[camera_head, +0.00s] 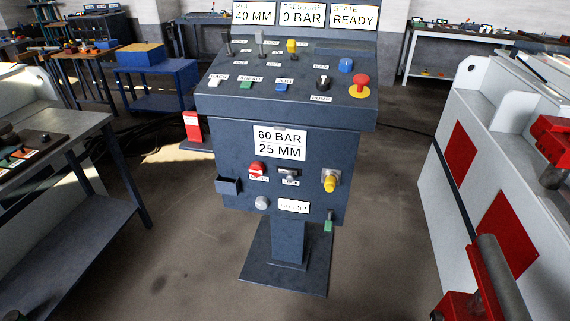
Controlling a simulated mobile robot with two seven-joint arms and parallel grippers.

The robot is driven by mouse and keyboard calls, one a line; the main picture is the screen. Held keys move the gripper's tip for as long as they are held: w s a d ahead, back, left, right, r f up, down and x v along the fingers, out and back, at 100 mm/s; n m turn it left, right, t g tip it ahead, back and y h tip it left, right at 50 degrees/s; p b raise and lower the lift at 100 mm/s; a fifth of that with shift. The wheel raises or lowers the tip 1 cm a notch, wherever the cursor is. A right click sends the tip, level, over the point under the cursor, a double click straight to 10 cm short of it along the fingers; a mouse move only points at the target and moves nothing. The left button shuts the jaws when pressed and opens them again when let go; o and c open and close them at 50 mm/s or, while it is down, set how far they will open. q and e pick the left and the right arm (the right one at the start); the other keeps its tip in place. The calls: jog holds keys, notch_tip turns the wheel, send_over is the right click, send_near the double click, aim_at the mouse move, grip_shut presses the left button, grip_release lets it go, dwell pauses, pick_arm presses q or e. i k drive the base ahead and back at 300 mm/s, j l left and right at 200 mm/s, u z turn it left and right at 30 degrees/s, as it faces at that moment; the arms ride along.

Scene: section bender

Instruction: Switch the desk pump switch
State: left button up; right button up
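The desk (225,97) is a dark blue-grey sloped console on a pedestal, in the middle of the head view. A black rotary knob (322,83) with a pale mark stands on the right part of its sloped top. A small white label below it seems to read PUMP, but the print is blurred, so I cannot be sure this is the pump switch. To its right is a red mushroom button (361,81) on a yellow base, and above it a blue button (346,65). Neither of my grippers shows in the view.
Levers, a yellow knob (292,45) and coloured buttons share the desk top. Signs above read 40 MM, 0 BAR and READY. The front panel has a red knob (257,168) and yellow knob (329,183). A white machine (440,165) stands right, a workbench (75,150) left.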

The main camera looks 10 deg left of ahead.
aim_at(323, 83)
jog(key=i+j+z, duration=0.1)
jog(key=j, duration=0.25)
jog(key=i+j, duration=0.15)
jog(key=j, duration=0.15)
jog(key=i+j+z, duration=0.15)
jog(key=j, duration=0.2)
jog(key=i+j+z, duration=0.1)
jog(key=j, duration=0.25)
jog(key=i+j+z, duration=0.1)
jog(key=j, duration=0.25)
